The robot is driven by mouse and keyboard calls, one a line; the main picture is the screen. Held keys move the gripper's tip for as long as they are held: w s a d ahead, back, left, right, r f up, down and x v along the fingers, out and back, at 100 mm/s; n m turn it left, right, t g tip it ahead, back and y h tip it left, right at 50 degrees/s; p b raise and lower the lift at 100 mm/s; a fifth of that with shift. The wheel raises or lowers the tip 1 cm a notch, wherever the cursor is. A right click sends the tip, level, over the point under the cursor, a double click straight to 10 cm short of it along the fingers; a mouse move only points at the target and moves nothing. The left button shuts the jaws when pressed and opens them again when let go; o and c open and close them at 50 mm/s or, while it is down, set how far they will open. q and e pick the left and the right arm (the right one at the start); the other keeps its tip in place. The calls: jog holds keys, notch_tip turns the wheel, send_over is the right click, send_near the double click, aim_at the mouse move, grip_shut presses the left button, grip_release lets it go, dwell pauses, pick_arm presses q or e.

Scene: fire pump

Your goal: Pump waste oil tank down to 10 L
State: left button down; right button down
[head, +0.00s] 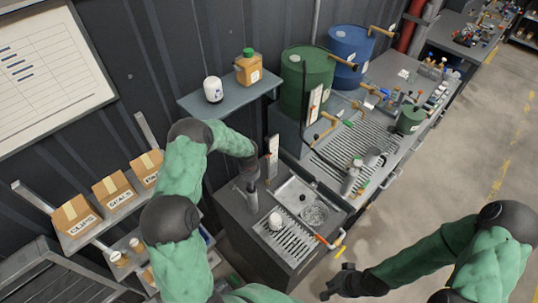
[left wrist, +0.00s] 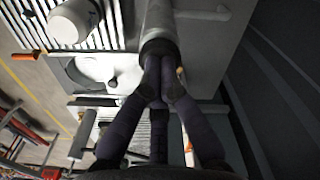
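A grey bench cabinet (head: 233,227) has a grated top and a sink. A grey upright cylinder (head: 252,202) stands at its back left and fills the top middle of the left wrist view (left wrist: 160,28). My left gripper (left wrist: 162,80) is at the cylinder's near end. Its dark fingers converge there and appear closed on it; the exact contact is partly hidden. A white level gauge (head: 272,158) stands just behind; its reading is too small to tell. No tank label is legible. My right gripper (head: 336,282) is empty, with fingers apart, over the floor.
A white container (head: 275,221) stands on the cabinet's grate. A red-ended lever (head: 322,240) sticks out at the front edge. Green (head: 307,72) and blue (head: 351,46) drums with taps stand on the bench behind. A wall shelf (head: 231,97) holds two containers. The floor at right is clear.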

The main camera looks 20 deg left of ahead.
pick_arm(q)
jog(key=shift+s+f, duration=0.1)
jog(key=shift+f, duration=0.25)
jog(key=shift+r, duration=3.5)
jog(key=shift+f, duration=0.2)
jog(key=shift+f, duration=3.3)
jog(key=shift+r, duration=3.45)
